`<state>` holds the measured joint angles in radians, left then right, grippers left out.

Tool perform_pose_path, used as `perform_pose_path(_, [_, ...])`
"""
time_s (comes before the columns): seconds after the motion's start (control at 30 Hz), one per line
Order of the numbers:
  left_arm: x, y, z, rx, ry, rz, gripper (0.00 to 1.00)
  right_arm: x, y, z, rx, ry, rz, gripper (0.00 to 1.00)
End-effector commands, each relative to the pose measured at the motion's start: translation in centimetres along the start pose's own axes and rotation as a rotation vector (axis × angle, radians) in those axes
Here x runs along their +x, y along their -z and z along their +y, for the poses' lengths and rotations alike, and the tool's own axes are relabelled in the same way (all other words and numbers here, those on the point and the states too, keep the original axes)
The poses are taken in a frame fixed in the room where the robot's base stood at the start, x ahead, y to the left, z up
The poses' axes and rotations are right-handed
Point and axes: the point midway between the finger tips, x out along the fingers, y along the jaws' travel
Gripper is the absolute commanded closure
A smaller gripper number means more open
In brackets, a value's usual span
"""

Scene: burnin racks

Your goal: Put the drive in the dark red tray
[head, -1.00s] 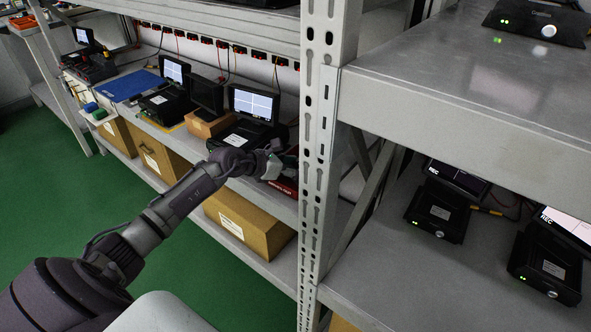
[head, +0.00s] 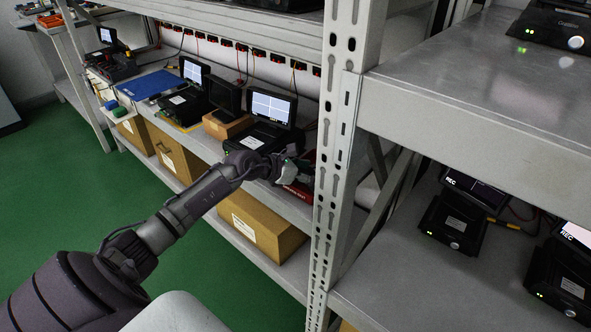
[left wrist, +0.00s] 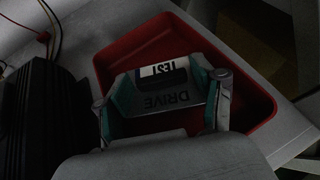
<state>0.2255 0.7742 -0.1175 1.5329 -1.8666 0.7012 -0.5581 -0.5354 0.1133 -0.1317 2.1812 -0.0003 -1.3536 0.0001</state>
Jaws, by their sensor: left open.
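The dark red tray (head: 299,190) lies on the shelf beside the rack's upright post, mostly hidden by my left gripper (head: 287,170) in the head view. In the left wrist view, the tray (left wrist: 252,98) surrounds the drive (left wrist: 168,103), a grey block lettered DRIVE with a white and dark TEST label. My left gripper (left wrist: 167,96) is open, with its teal-padded fingers on either side of the drive. The drive is within the tray's outline; whether it rests on the tray floor or touches the pads I cannot tell. My right gripper is not in view.
A black unit with a lit screen (head: 270,107) stands left of the tray. The perforated post (head: 340,170) rises close on the right. Cardboard boxes (head: 262,226) sit on the lower shelf. More black recorders (head: 455,220) stand on the right rack.

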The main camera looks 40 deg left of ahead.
Motion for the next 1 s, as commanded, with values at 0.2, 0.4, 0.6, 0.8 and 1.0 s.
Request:
perform_pose_path(0.2, [-4.5,0.2,0.1,0.004,-0.003,0.007,0.32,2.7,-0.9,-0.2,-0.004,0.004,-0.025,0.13])
perform_pose_path(0.4, [-8.6,0.2,0.0,0.002,-0.001,0.007,0.32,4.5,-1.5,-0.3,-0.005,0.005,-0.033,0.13])
perform_pose_path(0.6, [-11.0,0.1,0.0,0.000,0.000,0.004,0.32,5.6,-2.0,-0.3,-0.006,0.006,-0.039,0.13])
perform_pose_path(0.8, [-11.8,0.0,0.0,0.002,0.000,0.001,0.32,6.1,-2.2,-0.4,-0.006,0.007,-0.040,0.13])
perform_pose_path(1.0, [-11.9,0.0,0.0,0.001,-0.001,0.000,0.32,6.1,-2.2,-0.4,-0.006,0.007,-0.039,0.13])
